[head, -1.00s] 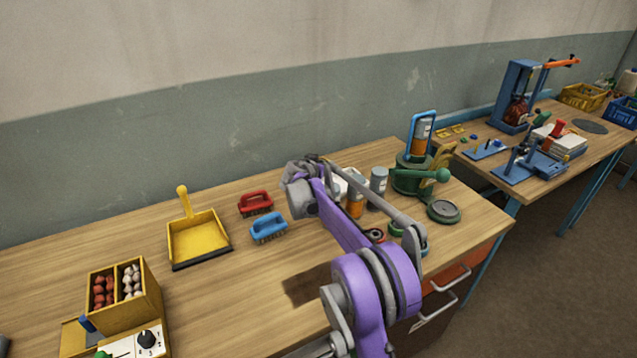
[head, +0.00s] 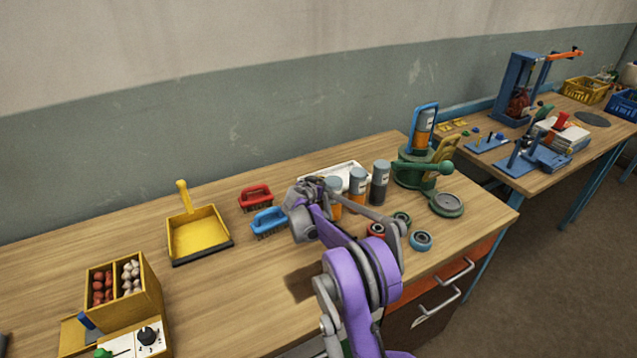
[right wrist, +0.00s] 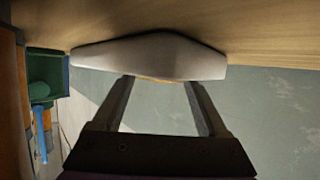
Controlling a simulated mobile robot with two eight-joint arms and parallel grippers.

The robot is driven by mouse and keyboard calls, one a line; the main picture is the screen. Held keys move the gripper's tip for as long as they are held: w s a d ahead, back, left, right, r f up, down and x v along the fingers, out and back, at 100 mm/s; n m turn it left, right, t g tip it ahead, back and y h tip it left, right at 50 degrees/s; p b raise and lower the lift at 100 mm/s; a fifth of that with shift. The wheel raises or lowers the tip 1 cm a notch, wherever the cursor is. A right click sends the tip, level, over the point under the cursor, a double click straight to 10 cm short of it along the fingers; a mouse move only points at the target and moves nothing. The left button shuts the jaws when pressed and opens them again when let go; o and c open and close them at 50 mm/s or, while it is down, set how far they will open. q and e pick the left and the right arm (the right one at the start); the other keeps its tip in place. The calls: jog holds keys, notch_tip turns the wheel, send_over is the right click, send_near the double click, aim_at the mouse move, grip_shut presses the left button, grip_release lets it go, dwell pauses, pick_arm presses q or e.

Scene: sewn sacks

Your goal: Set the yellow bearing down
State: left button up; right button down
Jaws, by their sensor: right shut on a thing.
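My right gripper (right wrist: 161,92) reaches in with two dark fingers in the right wrist view. A thin tan-yellow sliver of the yellow bearing (right wrist: 160,79) shows between the fingertips; the rest of it is hidden. A pale grey, lens-shaped thing (right wrist: 150,56) lies just beyond the tips, against the wooden tabletop; I cannot tell what it is. In the head view my purple right arm reaches over the bench, its hand beside the cans; the fingers and held bearing cannot be made out. My left gripper is not in view.
Red (head: 376,231), green (head: 402,219) and blue (head: 421,240) bearings lie right of my arm. Grey-and-orange cans (head: 358,187) stand behind, near a white tray (head: 347,170). A blue brush (head: 268,223) is close on the left. Bare wood (head: 265,270) lies in front.

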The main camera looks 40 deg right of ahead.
jog(key=shift+c, duration=0.9)
grip_release()
jog(key=shift+s+a+r, duration=0.15)
jog(key=shift+a+r, duration=0.05)
jog(key=shift+a, duration=0.05)
jog(key=v, duration=1.1)
jog(key=shift+s+a+b, duration=0.15)
jog(key=shift+a+b, duration=0.05)
jog(key=shift+b, duration=0.1)
